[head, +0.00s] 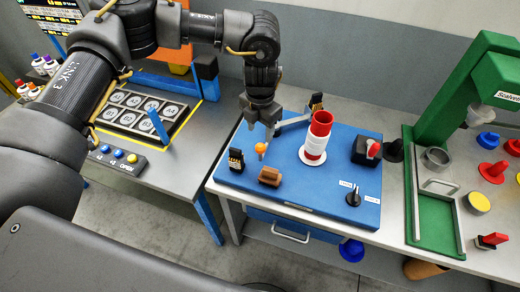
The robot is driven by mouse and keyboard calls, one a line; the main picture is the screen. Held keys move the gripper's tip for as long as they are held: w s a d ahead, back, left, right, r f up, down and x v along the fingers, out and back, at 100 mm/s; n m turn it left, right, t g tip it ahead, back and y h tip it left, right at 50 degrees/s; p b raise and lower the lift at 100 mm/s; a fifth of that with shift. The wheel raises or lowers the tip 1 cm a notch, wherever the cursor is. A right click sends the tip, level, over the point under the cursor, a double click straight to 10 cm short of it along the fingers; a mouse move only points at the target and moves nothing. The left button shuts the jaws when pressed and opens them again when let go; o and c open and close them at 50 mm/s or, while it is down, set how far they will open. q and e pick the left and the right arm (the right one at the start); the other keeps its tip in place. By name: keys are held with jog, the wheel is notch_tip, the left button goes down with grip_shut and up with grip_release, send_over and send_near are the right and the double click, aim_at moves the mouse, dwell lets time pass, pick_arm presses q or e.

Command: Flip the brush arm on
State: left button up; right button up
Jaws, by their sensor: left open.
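My left gripper (261,128) points down over the left back of a blue board (310,200). Its fingers are apart, with nothing seen between them. Just below the fingertips is a small orange knob (261,148); I cannot tell whether they touch. A grey bar (292,121) lies behind the gripper, towards a red and white bobbin (316,140) that stands upright on the board; this looks like the brush arm, partly hidden by the gripper. A brown brush-like block (269,177) sits in front of the orange knob. My right gripper is out of view.
A black box with a red switch (372,149) and a black rotary knob (354,197) are on the board's right side. A green machine (460,90) with red and blue parts stands right. A numbered tray (142,112) and a button box (118,160) are on the left table.

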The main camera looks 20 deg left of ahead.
aim_at(260, 145)
pick_arm(q)
notch_tip(260, 145, down, 9)
jog(key=p, duration=0.3)
jog(key=shift+f+p, duration=0.15)
jog(key=shift+p, duration=0.15)
jog(key=shift+f, duration=0.45)
grip_shut()
